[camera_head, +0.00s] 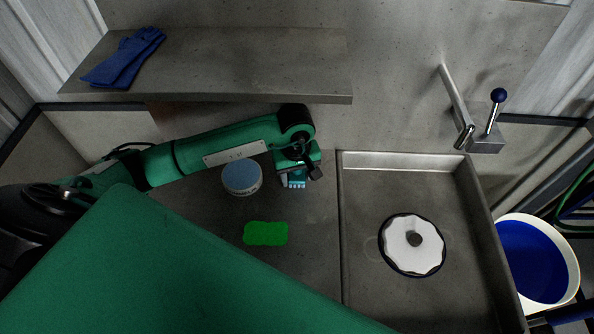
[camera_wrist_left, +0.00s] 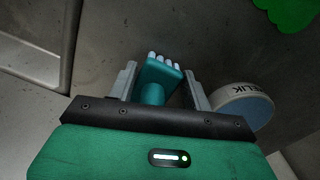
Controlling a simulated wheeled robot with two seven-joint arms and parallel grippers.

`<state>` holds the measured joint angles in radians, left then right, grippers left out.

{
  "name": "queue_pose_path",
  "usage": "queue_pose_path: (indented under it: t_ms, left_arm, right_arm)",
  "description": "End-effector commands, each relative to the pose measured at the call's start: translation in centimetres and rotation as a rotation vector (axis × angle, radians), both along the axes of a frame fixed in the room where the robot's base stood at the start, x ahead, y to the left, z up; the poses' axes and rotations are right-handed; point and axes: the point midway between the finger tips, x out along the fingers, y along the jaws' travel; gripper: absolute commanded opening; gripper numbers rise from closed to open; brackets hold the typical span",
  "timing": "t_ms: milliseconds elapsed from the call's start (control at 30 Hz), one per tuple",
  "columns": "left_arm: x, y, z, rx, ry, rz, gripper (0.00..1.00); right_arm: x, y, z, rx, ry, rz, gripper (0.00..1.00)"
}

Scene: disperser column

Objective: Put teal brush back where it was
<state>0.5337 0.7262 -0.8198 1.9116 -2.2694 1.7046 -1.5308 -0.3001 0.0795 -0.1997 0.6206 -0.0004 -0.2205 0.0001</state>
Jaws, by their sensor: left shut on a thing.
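The teal brush (camera_wrist_left: 158,80) is between the two fingers of my left gripper (camera_wrist_left: 160,88) in the left wrist view. Its pale bristle tufts point away from the wrist. In the head view the left gripper (camera_head: 297,178) is over the counter, beside the sink's left edge, and only a small teal part of the brush (camera_head: 294,182) with its pale bristles shows below it. The gripper is shut on the brush. I cannot tell whether the brush touches the counter. My right gripper is not in view.
A round tin with a blue-grey lid (camera_head: 242,177) stands close to the left gripper. A green sponge (camera_head: 266,233) lies nearer on the counter. The sink (camera_head: 365,285) holds a white round disc (camera_head: 413,240). Blue gloves (camera_head: 124,58) lie on the shelf (camera_head: 230,75) above the arm.

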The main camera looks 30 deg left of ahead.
Motion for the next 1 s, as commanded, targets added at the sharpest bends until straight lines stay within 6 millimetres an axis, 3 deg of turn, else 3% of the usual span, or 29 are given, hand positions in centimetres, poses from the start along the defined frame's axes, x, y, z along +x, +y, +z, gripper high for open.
queue_pose_path:
  t_ms: [67, 467, 500, 600, 1000]
  left_arm:
    - [0.18, 0.04, 0.01, -0.002, -0.001, 0.001, 0.22]
    - [0.28, 0.10, -0.65, 0.000, -0.003, -0.001, 0.21]
    - [0.26, 0.11, -0.57, -0.001, -0.002, 0.000, 0.54]
    - [0.26, 0.10, -0.51, -0.001, -0.002, 0.000, 0.73]
    - [0.31, 0.08, 0.08, -0.001, -0.004, -0.001, 0.73]
  right_arm:
    - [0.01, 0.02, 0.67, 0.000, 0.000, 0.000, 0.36]
    - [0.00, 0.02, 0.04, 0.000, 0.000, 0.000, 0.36]
    - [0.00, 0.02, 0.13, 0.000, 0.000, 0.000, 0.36]
    - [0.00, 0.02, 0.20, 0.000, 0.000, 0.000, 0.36]
    - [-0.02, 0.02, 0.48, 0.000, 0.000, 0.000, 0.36]
